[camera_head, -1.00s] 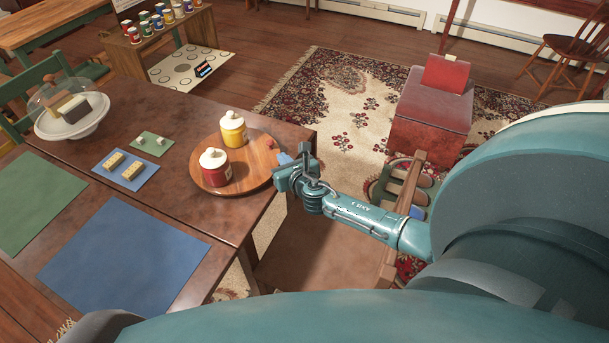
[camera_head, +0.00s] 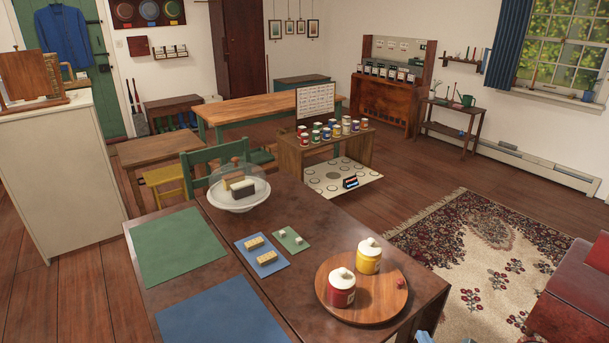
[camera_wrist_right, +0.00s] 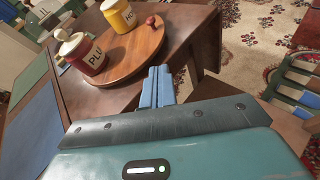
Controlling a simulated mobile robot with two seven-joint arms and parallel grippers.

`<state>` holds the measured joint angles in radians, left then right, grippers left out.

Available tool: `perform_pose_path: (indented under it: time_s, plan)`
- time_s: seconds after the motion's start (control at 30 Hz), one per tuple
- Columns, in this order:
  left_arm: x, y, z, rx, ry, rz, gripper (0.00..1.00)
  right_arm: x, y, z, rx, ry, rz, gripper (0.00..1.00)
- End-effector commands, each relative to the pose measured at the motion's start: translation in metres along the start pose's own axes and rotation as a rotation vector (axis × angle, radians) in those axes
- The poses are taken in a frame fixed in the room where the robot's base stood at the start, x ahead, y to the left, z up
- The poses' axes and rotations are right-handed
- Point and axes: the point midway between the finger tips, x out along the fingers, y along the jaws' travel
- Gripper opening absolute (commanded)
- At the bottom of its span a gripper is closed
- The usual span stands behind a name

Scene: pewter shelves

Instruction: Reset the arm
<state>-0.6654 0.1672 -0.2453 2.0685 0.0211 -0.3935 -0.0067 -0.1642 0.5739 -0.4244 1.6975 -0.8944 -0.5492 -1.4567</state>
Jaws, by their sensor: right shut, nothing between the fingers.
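My right gripper (camera_wrist_right: 158,88) shows in the right wrist view, its two blue fingers together with nothing between them. It is beside the table's edge, close to the round wooden board. In the head view only a small blue bit of it (camera_head: 424,337) shows at the bottom edge; the rest of the right arm is out of that picture. My left gripper is in neither view.
The dark table (camera_head: 215,262) holds the round board (camera_head: 372,311) with a red jar (camera_head: 341,290) and a yellow jar (camera_head: 369,258), cloth mats, and a domed cake stand (camera_head: 237,203). A red seat (camera_head: 580,300) stands right, past the patterned rug (camera_head: 470,255).

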Motion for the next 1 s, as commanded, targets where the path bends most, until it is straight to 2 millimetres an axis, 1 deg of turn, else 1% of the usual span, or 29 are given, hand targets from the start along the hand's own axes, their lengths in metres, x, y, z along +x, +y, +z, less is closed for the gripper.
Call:
perform_pose_path:
  time_s: [0.03, 0.07, 0.1, 0.17, 0.2, 0.23, 0.27, 0.3, 0.37, 0.4, 0.5, 0.6, 0.7, 0.8, 1.0]
  plan:
    - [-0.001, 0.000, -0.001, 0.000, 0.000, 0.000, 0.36, -0.010, 0.009, -0.014, 0.146, 0.043, 0.007, 0.00]
    - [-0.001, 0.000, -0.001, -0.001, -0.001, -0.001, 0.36, -0.017, 0.015, -0.022, 0.258, 0.073, 0.010, 0.00]
    - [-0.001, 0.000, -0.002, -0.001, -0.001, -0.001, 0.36, -0.028, 0.025, -0.035, 0.433, 0.118, 0.011, 0.00]
    - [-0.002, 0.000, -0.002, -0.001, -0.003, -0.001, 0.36, -0.048, 0.040, -0.052, 0.736, 0.192, -0.001, 0.00]
    - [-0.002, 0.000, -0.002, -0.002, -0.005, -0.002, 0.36, -0.062, 0.052, -0.063, 0.953, 0.244, -0.019, 0.00]
    - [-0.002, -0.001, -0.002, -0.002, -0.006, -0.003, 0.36, -0.072, 0.060, -0.070, 1.117, 0.280, -0.037, 0.00]
    - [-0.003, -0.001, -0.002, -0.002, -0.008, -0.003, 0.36, -0.083, 0.068, -0.075, 1.280, 0.314, -0.058, 0.00]
    - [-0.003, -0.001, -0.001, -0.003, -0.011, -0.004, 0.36, -0.096, 0.077, -0.082, 1.490, 0.356, -0.092, 0.00]
    - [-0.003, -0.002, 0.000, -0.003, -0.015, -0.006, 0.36, -0.115, 0.090, -0.087, 1.789, 0.409, -0.150, 0.00]
    - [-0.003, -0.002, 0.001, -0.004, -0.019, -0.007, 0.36, -0.126, 0.098, -0.089, 1.972, 0.436, -0.192, 0.00]
    - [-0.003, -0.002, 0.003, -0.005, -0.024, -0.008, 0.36, -0.147, 0.111, -0.090, 2.348, 0.483, -0.290, 0.00]
    - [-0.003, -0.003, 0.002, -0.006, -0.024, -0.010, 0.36, -0.160, 0.118, -0.088, 2.597, 0.503, -0.363, 0.00]
    - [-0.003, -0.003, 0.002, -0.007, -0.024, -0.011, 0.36, -0.166, 0.121, -0.087, 2.724, 0.511, -0.402, 0.00]
    - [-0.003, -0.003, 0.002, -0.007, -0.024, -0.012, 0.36, -0.167, 0.122, -0.087, 2.760, 0.513, -0.415, 0.00]
    - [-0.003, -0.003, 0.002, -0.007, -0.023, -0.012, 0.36, -0.167, 0.122, -0.087, 2.756, 0.513, -0.414, 0.00]
